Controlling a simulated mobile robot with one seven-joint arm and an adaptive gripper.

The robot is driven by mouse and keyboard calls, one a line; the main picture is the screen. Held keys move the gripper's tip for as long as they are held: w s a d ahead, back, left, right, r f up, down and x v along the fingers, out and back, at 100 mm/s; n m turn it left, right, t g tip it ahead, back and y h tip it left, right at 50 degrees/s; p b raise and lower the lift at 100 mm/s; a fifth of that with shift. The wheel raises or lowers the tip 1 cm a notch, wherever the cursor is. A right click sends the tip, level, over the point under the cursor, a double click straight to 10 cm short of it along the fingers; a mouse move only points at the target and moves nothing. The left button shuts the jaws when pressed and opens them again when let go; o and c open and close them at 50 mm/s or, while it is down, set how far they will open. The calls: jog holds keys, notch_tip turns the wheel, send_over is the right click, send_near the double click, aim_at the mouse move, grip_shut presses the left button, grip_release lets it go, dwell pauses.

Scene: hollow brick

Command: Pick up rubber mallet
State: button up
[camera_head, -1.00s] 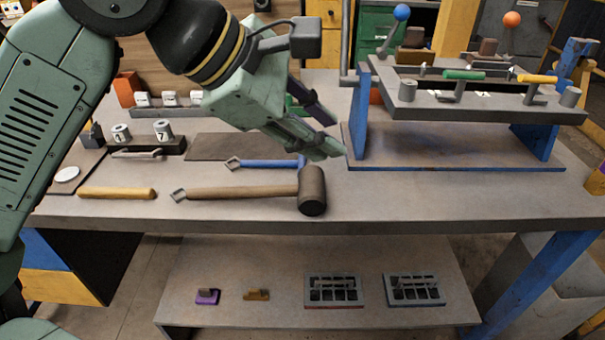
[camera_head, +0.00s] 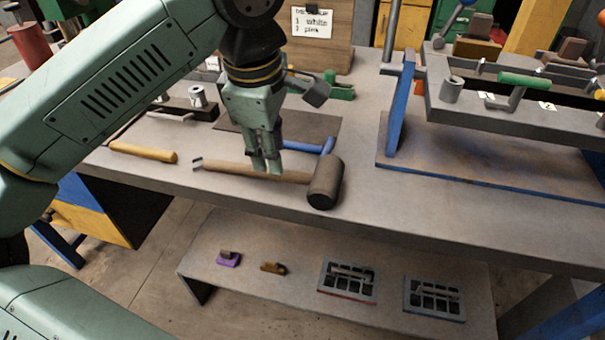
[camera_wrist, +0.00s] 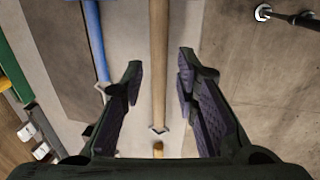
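The rubber mallet lies flat on the workbench, its dark cylindrical head (camera_head: 325,184) to the right and its wooden handle (camera_head: 225,167) running left. My gripper (camera_head: 266,168) points down over the handle, between its left end and the head, and hides part of it. In the wrist view my gripper (camera_wrist: 160,65) is open, with the mallet handle (camera_wrist: 158,50) running between the two spread fingers. The fingers do not appear to touch the handle. The mallet head is out of the wrist view. I cannot tell the exact height above the handle.
A blue-handled tool (camera_head: 310,146) lies close behind the mallet; it also shows in the wrist view (camera_wrist: 97,40). A loose wooden handle (camera_head: 143,151) lies to the left. A blue-legged rack (camera_head: 398,105) stands to the right. The bench front edge is near the mallet head.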

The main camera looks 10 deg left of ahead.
jog(key=shift+w+a+f+p, duration=0.1)
jog(key=shift+w+f+p, duration=0.1)
jog(key=shift+f, duration=0.75)
jog(key=shift+w+f+p, duration=0.2)
jog(key=shift+f+p, duration=0.05)
jog(key=shift+f, duration=0.65)
jog(key=shift+w+a+f+p, duration=0.1)
jog(key=shift+w+f+p, duration=0.1)
jog(key=shift+f, duration=0.75)
grip_shut()
